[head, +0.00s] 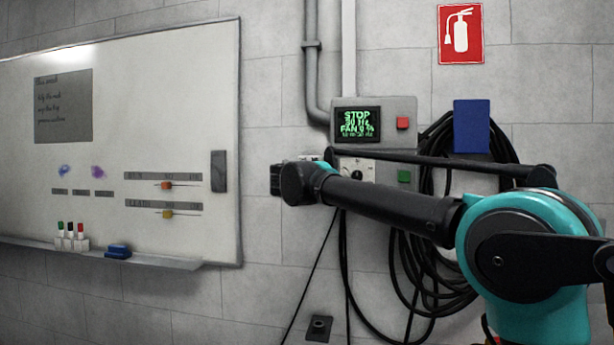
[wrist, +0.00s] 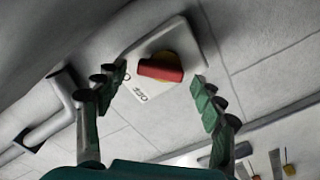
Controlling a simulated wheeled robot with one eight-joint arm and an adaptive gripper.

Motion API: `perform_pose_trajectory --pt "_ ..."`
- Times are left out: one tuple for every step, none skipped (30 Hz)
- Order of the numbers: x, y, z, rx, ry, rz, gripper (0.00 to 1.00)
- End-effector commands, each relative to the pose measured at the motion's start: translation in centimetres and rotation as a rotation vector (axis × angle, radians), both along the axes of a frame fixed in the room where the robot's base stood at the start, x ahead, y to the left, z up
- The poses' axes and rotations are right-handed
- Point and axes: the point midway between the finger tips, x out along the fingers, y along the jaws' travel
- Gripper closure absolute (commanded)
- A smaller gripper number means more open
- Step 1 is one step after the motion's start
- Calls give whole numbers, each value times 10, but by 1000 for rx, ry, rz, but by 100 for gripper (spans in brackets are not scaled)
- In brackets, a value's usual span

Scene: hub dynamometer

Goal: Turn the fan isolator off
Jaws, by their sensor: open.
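The fan isolator (wrist: 186,38) shows in the wrist view as a pale box on the wall. It has a red handle (wrist: 160,71) on a yellow disc (wrist: 171,60). The handle lies roughly across the picture, and small dark lettering sits beside it. My gripper (wrist: 160,86) is open, with one green-padded finger at each side of the handle in the picture. I see no contact, and the remaining depth is unclear. In the head view my gripper (head: 276,180) is seen partly behind my wrist, close to the wall, and the isolator is mostly hidden there.
A control panel (head: 398,108) with a screen reading STOP, a red button (head: 403,123), a green button (head: 404,176) and a black knob (head: 357,174) is beside my arm. Coiled black cables (head: 413,290) hang below. A whiteboard (head: 150,110) is at left.

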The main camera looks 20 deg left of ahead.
Motion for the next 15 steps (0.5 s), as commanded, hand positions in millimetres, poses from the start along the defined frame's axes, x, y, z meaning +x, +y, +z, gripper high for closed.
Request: perform_pose_trajectory --pt "5 0 0 0 0 0 31" --pt "6 0 0 0 0 0 31" --pt "8 1 0 0 0 0 31" --pt "9 1 0 0 0 0 31" --pt "10 1 0 0 0 0 31" --pt "10 1 0 0 0 0 31" --pt "11 1 0 0 0 0 31" --pt "11 1 0 0 0 0 31" --pt "11 1 0 0 0 0 31" --pt "11 1 0 0 0 0 31" --pt "11 1 0 0 0 0 31" --pt "11 1 0 0 0 0 31" --pt "11 1 0 0 0 0 31" --pt "11 1 0 0 0 0 35" --pt "11 1 0 0 0 0 40"
